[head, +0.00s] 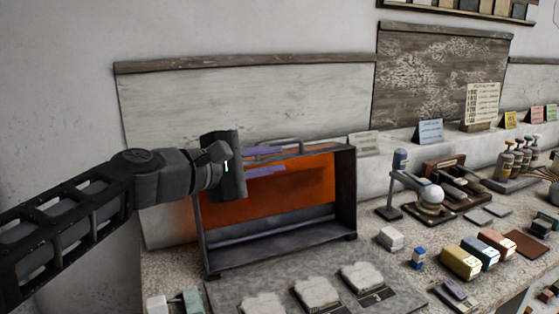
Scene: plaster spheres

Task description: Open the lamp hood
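The lamp hood (345,195) is a dark metal box on the worktop, left of the picture's middle. An orange panel (300,190) fills the upper part of its front or inside; I cannot tell which. Below the panel a grey horizontal tube (275,231) shows in the open lower part. A grey bar handle (292,145) runs along the hood's top edge. My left gripper (272,160) is at the hood's upper left, its two purple fingers apart and pointing right, just below the handle. Whether they touch the hood is unclear. My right gripper is out of view.
Pale plaster slabs (317,290) lie on a grey mat in front of the hood. A stand with a white sphere (433,195), a white block (390,238) and colored boxes (461,263) stand to the right. A wall board (240,100) is behind the hood.

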